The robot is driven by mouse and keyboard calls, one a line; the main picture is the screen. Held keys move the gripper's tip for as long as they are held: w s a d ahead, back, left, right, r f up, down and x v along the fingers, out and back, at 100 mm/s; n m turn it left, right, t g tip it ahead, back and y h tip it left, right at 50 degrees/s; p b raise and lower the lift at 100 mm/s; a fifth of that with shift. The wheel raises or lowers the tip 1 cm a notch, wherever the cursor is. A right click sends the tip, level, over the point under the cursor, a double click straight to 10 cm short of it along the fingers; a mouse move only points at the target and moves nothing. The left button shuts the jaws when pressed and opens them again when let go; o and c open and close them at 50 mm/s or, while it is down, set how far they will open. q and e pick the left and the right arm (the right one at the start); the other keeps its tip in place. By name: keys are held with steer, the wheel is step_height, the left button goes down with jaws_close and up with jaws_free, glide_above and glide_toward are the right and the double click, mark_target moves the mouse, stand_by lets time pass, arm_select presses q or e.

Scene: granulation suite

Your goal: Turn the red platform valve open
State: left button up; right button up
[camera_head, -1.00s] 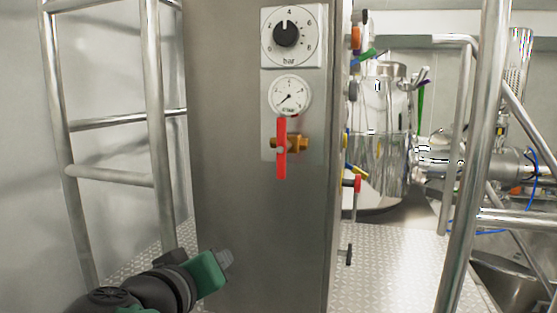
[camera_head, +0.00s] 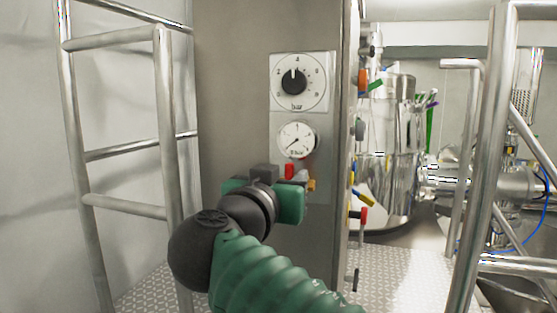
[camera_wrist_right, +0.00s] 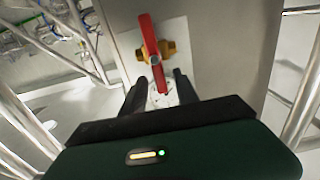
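The red valve handle (camera_head: 289,171) is on the steel cabinet below the pressure gauge, mostly hidden by my right gripper in the head view. In the right wrist view the red handle (camera_wrist_right: 151,42) runs nearly upright in the picture, across a brass body (camera_wrist_right: 168,48). My right gripper (camera_head: 284,177) is at the valve; in the wrist view its two dark fingers (camera_wrist_right: 160,84) are apart, with one end of the handle between them. Contact cannot be told. My left gripper is not in view.
The white gauge (camera_head: 297,139) and black bar dial (camera_head: 293,81) sit above the valve. A ladder-like rail (camera_head: 166,120) stands left and a steel post (camera_head: 486,160) right. A shiny vessel (camera_head: 388,150) is behind the cabinet.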

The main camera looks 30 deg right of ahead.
steer(key=shift+x, duration=1.25)
steer(key=shift+a, duration=0.15)
jaws_close()
